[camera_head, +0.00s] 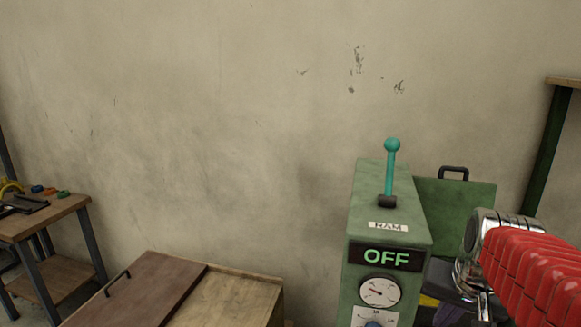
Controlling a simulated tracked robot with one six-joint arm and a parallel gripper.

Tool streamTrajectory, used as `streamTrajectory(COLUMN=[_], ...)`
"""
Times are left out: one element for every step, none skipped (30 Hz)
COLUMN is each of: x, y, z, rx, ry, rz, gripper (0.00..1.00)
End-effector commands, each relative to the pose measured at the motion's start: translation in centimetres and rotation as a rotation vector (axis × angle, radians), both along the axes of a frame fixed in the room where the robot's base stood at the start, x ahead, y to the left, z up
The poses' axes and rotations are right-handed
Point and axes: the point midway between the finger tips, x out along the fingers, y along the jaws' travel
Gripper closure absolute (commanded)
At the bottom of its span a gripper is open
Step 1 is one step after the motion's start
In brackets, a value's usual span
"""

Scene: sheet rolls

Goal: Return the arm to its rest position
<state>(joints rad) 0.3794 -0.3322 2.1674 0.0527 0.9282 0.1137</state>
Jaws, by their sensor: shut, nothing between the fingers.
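A red ribbed part (535,275) with a chrome cylindrical end (495,228) reaches in from the right edge. It looks like part of my arm, but I cannot be sure. It stands to the right of the green control box and partly covers what is behind it. No gripper fingers can be made out, so I cannot see where my gripper is relative to anything.
A green control box (370,225) marked RAM stands right of centre, with a teal-knobbed lever (391,170) upright, an OFF display (386,257) and a gauge (380,291). A wooden chest (235,298) is lower left-centre, a workbench (60,212) far left. The wall behind is bare.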

Motion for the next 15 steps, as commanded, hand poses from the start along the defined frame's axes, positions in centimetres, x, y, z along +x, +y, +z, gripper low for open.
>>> streamTrajectory(x=[-1.1, -1.6, -2.4, -3.0, -3.5, -4.3, -4.8, -5.4, -6.1, -6.6, -7.1, -7.7, -8.2, -8.6, -9.0], y=[1.5, 2.2, 3.1, 3.7, 4.4, 5.2, 5.8, 6.4, 7.2, 7.7, 8.3, 9.0, 9.5, 10.1, 10.7], z=[-0.5, -0.9, -1.3, -1.6, -2.0, -2.4, -2.6, -2.9, -3.3, -3.5, -3.8, -4.0, -4.2, -4.3, -4.2], rx=[-0.017, -0.028, -0.042, -0.051, -0.058, -0.069, -0.074, -0.079, -0.084, -0.088, -0.092, -0.096, -0.099, -0.102, -0.106], ry=[0.004, 0.008, 0.011, 0.012, 0.014, 0.014, 0.014, 0.013, 0.012, 0.009, 0.007, 0.002, -0.004, -0.009, -0.020], rz=[0.059, 0.091, 0.132, 0.160, 0.188, 0.220, 0.240, 0.260, 0.284, 0.300, 0.316, 0.339, 0.355, 0.372, 0.393], gripper=[1.00, 1.00, 1.00, 1.00, 1.00, 1.00, 1.00, 1.00, 1.00, 1.00, 1.00, 1.00, 1.00, 1.00, 1.00])
